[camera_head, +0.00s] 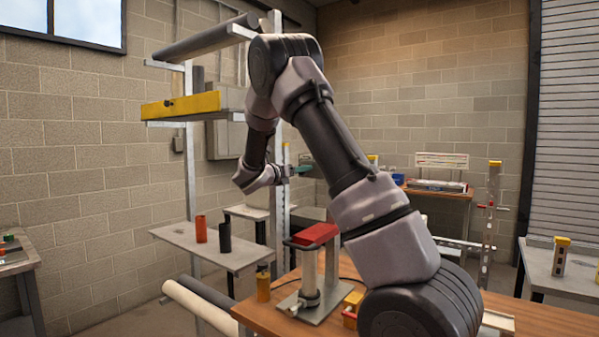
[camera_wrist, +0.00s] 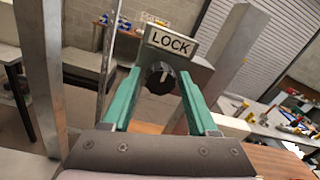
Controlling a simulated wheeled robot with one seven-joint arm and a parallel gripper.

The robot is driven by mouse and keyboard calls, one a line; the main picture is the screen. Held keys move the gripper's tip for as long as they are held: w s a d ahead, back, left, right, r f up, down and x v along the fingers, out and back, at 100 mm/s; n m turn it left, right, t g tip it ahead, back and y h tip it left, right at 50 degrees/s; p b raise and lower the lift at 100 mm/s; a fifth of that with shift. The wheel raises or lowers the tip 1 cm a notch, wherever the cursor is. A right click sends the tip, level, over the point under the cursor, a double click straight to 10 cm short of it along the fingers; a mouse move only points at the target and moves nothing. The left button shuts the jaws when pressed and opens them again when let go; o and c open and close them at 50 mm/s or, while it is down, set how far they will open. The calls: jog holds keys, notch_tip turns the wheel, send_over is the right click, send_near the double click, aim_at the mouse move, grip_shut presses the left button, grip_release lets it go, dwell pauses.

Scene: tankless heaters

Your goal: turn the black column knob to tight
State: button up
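The black knob (camera_wrist: 160,79) shows in the wrist view under a plate marked LOCK (camera_wrist: 171,42), on a grey metal column. It has a pale pointer mark, roughly upright in the picture. My gripper (camera_wrist: 160,74) has two green fingers, spread apart, with the knob showing between their tips. A gap shows on each side of the knob, so the fingers do not grip it. I cannot tell how far the tips reach along it. In the head view my gripper (camera_head: 300,170) is beside an upright post, and the knob cannot be made out.
A wooden bench (camera_head: 540,322) with a red-topped press (camera_head: 315,236) stands below my arm. A grey shelf (camera_head: 185,240) holds a red cylinder (camera_head: 201,229) and a black cylinder (camera_head: 225,237). A yellow beam (camera_head: 181,106) is above, left of my arm.

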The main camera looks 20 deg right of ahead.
grip_shut()
jog(key=shift+m, duration=0.3)
jog(key=m, duration=1.4)
jog(key=m+y, duration=0.1)
jog(key=m, duration=0.5)
jog(key=shift+s+d+f+m+t, duration=0.1)
jog(key=shift+s+m+t, duration=0.2)
jog(key=shift+m, duration=0.1)
jog(key=shift+o, duration=2.1)
grip_release()
jog(key=shift+w, duration=0.1)
